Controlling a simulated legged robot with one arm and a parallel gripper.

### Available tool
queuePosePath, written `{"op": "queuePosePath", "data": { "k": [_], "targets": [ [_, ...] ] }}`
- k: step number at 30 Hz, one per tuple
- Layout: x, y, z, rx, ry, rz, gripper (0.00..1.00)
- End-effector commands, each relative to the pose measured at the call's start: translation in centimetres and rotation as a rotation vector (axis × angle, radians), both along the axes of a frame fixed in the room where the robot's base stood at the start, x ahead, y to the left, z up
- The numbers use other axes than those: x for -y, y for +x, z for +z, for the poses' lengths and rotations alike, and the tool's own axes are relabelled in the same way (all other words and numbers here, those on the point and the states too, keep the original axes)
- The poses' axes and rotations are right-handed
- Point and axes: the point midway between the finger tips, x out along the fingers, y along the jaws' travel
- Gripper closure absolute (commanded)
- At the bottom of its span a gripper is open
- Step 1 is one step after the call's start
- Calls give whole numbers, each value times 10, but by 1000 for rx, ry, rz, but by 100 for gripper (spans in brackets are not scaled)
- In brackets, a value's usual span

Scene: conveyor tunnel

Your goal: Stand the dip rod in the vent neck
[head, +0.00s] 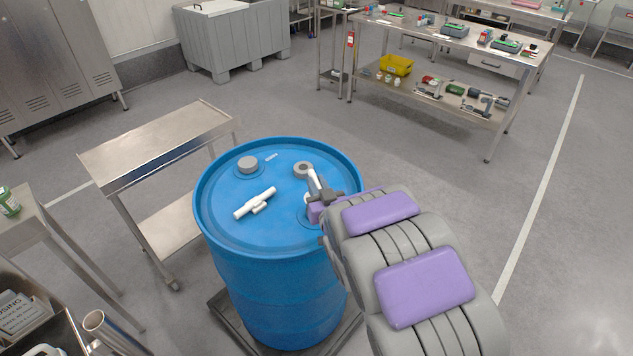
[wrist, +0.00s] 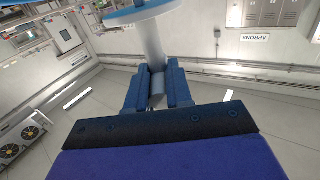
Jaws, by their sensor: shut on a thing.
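A blue drum (head: 277,285) stands upright in the head view. My gripper (head: 322,196) is over the right side of its lid, shut on the pale dip rod (head: 314,180). The rod slants up and left from the jaws to a grey ring-shaped piece (head: 303,168). A white round fitting (head: 306,199), perhaps the vent neck, is partly hidden behind my gripper. The rod's lower end is hidden, so I cannot tell whether it is in the neck.
A grey cap (head: 248,164), a small pale stick (head: 271,156) and a white branched fitting (head: 255,203) are on the lid. A steel cart (head: 160,140) stands close on the left. A loaded workbench (head: 450,45) is at the back right. Floor at the right is clear.

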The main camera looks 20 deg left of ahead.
Motion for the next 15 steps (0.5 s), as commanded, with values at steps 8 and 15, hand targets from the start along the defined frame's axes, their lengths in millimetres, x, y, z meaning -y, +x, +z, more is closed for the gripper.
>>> {"op": "queuePosePath", "data": {
  "k": [8,15],
  "targets": [
    [0,0,-10,2,2,0,100],
    [0,0,-10,2,1,0,62]
  ]
}}
